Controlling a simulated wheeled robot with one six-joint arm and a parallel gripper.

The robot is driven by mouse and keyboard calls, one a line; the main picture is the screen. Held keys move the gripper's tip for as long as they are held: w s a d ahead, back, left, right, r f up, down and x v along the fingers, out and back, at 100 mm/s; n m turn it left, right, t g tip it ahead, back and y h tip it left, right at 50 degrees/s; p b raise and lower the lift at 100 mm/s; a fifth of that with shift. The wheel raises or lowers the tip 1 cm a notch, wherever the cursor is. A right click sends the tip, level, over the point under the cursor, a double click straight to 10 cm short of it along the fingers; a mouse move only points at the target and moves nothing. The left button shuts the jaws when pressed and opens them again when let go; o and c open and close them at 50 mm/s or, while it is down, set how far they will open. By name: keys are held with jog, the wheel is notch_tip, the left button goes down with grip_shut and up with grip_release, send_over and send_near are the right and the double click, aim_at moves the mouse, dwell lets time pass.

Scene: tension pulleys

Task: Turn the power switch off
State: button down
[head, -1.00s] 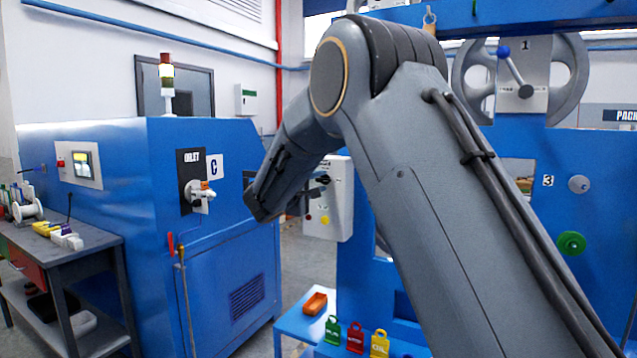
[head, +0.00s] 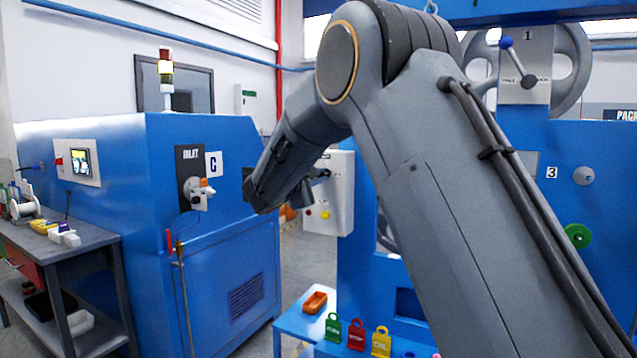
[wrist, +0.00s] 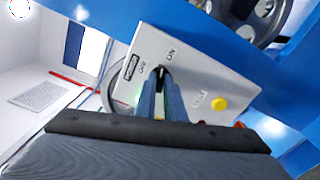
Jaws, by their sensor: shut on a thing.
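The power switch (wrist: 161,72) is on a light grey control box (wrist: 192,70) with ON and OFF marks, tilted in the wrist view. My gripper (wrist: 159,82) reaches up to it, with its two narrow fingers close together on the switch handle. The fingers hide most of the handle, so its exact setting is hard to tell. In the head view the box (head: 341,195) stands on the blue machine's left side, partly behind my arm. My forearm hides much of the gripper there.
A yellow button (wrist: 219,103) sits beside the switch on the box. Floor shows between cabinet and machine.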

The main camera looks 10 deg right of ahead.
jog(key=n+b, duration=0.1)
jog(key=n, duration=0.2)
jog(key=shift+f+n, duration=0.1)
jog(key=shift+n, duration=0.3)
jog(key=n, duration=0.3)
jog(key=shift+n, duration=0.3)
jog(key=n, duration=0.3)
jog(key=shift+n, duration=0.3)
jog(key=shift+n+p, duration=0.7)
jog(key=shift+n, duration=0.9)
jog(key=c, duration=1.8)
grip_release()
jog(key=shift+c, duration=0.2)
jog(key=b+v, duration=0.1)
jog(key=v, duration=0.7)
jog(key=shift+b, duration=0.4)
